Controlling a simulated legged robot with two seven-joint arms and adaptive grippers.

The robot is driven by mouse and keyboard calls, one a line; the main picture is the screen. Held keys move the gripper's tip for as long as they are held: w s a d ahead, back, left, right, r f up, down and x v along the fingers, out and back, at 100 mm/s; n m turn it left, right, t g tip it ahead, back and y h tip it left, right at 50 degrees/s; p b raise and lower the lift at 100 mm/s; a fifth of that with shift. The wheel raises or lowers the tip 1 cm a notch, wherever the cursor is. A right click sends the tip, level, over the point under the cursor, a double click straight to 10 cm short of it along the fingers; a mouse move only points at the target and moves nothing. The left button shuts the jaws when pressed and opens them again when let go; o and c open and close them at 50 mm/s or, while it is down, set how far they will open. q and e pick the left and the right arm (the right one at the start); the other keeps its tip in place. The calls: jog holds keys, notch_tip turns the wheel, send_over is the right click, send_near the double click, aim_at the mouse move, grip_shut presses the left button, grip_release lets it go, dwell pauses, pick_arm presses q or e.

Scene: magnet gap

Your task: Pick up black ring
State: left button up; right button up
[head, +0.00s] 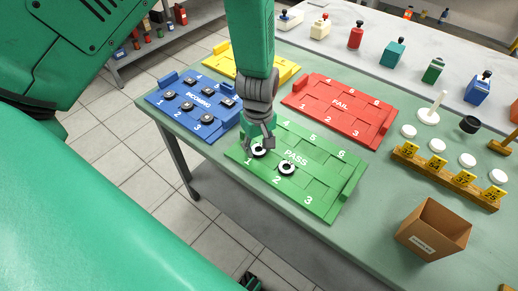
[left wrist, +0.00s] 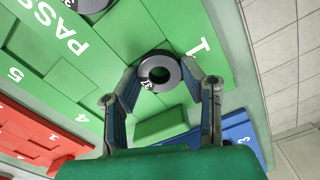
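My left gripper (head: 262,142) points down over slot 1 of the green PASS tray (head: 325,205). In the left wrist view its fingers (left wrist: 159,68) are open, one on each side of a dark ring (left wrist: 160,72) with a pale marking; I cannot tell whether they touch it. The ring also shows in the head view (head: 259,151), partly covered by the gripper. A second such ring (head: 286,168) lies in slot 2 and is cut off at the top of the left wrist view (left wrist: 92,4). Another black ring (head: 470,124) lies at the right, near a white peg stand (head: 430,112). My right gripper is not in view.
A blue INCOMING tray (head: 190,122) with several dark parts, a red FAIL tray (head: 345,112) and a yellow tray (head: 283,72) surround the PASS tray. A cardboard box (head: 432,228) and a wooden rack (head: 445,178) with yellow tags stand at the right.

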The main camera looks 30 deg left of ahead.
pick_arm(q)
jog(key=shift+r, duration=0.1)
jog(key=shift+a+r+p, duration=0.1)
jog(key=shift+r+p, duration=0.85)
jog(key=shift+p, duration=0.1)
notch_tip(320, 180, up, 3)
jog(key=p, duration=0.3)
jog(key=shift+f, duration=0.1)
dwell(0.6)
